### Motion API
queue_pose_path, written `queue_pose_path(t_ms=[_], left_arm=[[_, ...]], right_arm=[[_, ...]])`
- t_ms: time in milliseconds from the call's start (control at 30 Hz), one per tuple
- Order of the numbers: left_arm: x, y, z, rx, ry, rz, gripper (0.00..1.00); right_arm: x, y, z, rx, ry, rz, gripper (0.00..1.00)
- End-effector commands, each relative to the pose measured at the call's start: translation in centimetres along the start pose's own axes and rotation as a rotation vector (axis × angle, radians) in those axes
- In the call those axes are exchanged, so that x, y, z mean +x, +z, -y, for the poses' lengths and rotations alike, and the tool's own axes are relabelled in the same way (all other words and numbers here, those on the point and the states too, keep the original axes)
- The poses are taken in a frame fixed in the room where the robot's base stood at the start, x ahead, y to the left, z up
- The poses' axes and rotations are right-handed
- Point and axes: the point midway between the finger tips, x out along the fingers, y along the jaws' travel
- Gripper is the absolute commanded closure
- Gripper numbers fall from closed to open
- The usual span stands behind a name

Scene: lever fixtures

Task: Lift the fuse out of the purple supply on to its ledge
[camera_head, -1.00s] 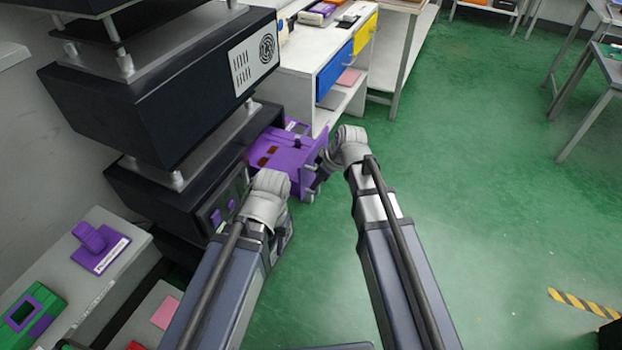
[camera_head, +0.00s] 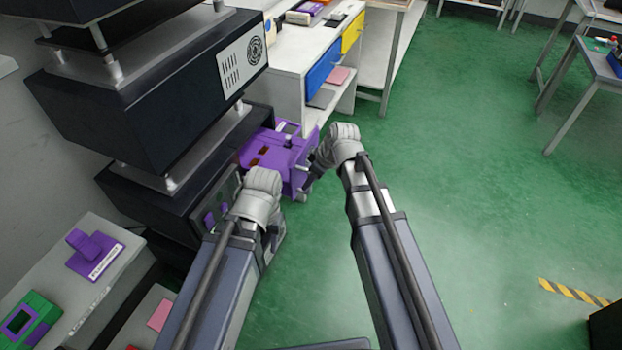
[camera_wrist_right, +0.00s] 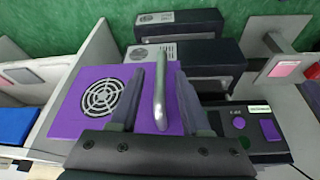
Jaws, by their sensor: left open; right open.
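The purple supply (camera_head: 278,152) juts out of the black rack, with brown patches on its top. I cannot make out the fuse or the ledge for certain. In the right wrist view the supply (camera_wrist_right: 75,103) shows a purple face with a round fan grille (camera_wrist_right: 102,97) and a metal bar handle (camera_wrist_right: 160,105). My right gripper (camera_head: 308,178) is at the supply's right side. Its open fingers (camera_wrist_right: 160,74) are on either side of the handle; contact cannot be told. My left gripper (camera_head: 262,190) is open, in front of the supply's lower left, its fingertips mostly hidden by the hand.
The black rack (camera_head: 140,115) stands left of the supply. A white bench (camera_head: 290,88) with blue and yellow drawers is behind it. A grey bench (camera_head: 120,270) with a purple lever fixture (camera_head: 92,250) is at lower left.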

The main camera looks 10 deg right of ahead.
Motion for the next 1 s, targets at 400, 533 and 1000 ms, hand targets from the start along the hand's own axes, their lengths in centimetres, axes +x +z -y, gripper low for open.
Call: queue_pose_path(t_ms=[400,533,1000], left_arm=[[-5.6,0.3,0.5,0.0,0.0,0.0,0.53],[-6.1,0.4,0.6,0.0,0.0,0.0,0.53],[-6.0,0.3,0.6,0.0,0.0,0.0,0.53]], right_arm=[[-6.0,-0.1,0.0,0.002,0.0,0.0,0.53],[-6.7,0.0,0.0,0.001,0.0,0.001,0.53],[-6.6,0.1,0.0,0.001,0.0,0.001,0.53]])
